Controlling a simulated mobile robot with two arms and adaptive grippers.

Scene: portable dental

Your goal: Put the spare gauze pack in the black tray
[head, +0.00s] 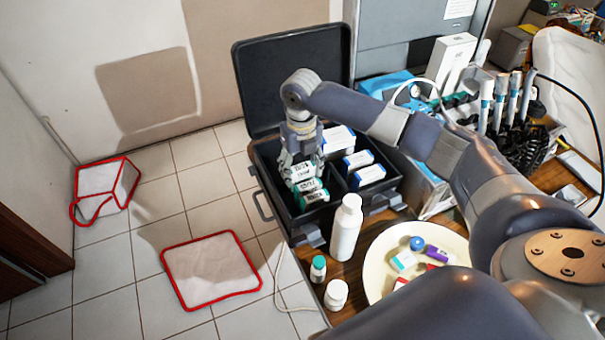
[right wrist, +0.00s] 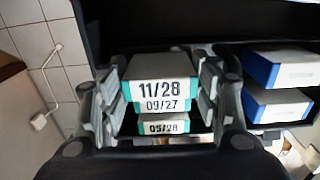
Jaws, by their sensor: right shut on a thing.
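My right gripper (head: 302,178) reaches down into the left compartment of an open black case (head: 268,190). In the right wrist view it is shut on a white pack with teal edges marked 11/28 (right wrist: 160,87), with a finger on each side. Another pack marked 09/27 (right wrist: 165,105) lies directly under it; whether the fingers also grip it I cannot tell. A pack marked 09/28 (right wrist: 163,127) shows lower down. The frames do not show which pack is the spare gauze, and no separate black tray is distinguishable from the case. My left gripper is not in view.
White-and-blue boxes (head: 368,176) fill the right compartment. The raised lid (head: 291,82) stands behind. A white bottle (head: 346,226), small jars (head: 337,294) and a cream dish (head: 448,240) with coloured items crowd the near side. A rack of dental handpieces (head: 500,98) stands right.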

